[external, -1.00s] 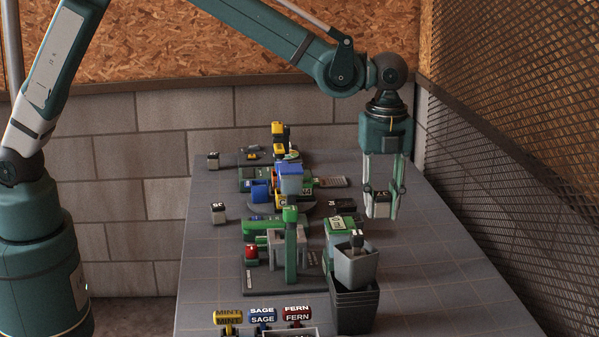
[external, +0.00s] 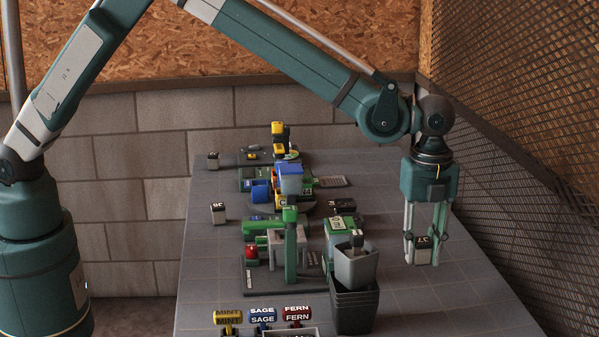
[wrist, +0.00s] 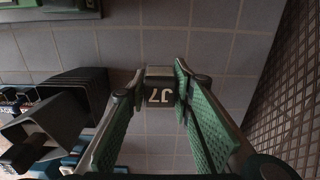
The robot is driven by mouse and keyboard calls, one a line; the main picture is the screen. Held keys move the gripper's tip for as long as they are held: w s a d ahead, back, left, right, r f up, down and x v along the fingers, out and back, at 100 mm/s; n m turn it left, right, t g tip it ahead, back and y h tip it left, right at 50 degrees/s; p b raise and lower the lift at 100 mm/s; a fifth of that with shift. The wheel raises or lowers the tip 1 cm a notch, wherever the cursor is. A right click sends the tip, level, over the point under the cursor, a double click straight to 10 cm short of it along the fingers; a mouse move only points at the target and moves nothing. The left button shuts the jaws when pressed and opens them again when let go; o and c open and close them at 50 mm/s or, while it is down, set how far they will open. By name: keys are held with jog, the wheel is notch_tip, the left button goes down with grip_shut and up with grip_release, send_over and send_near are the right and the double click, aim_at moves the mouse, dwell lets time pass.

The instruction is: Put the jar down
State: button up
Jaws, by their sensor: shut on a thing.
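The jar (external: 422,243) is a small block-shaped container with a dark top marked "J7" and a pale lower part. It also shows in the wrist view (wrist: 159,92), between the green finger pads. My gripper (external: 424,250) is shut on the jar over the right side of the grey table (external: 455,290). The fingers point down and the jar looks upright. I cannot tell whether its underside touches the table.
Stacked dark pots (external: 354,308) with a grey pot (external: 356,265) on top stand left of my gripper. A green machine (external: 291,250) fills the middle. Similar jars (external: 218,213) stand on the left. A mesh wall (external: 530,150) rises on the right. The table around the jar is clear.

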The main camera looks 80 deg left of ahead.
jog(key=shift+f, duration=0.3)
dwell(0.4)
jog(key=b, duration=0.1)
send_over(412, 300)
jog(key=shift+a+f, duration=0.1)
jog(key=shift+f, duration=3)
jog(key=shift+f+b, duration=0.45)
jog(key=shift+f, duration=1.4)
jog(key=shift+f, duration=0.2)
jog(key=o, duration=0.9)
jog(key=shift+r, duration=0.15)
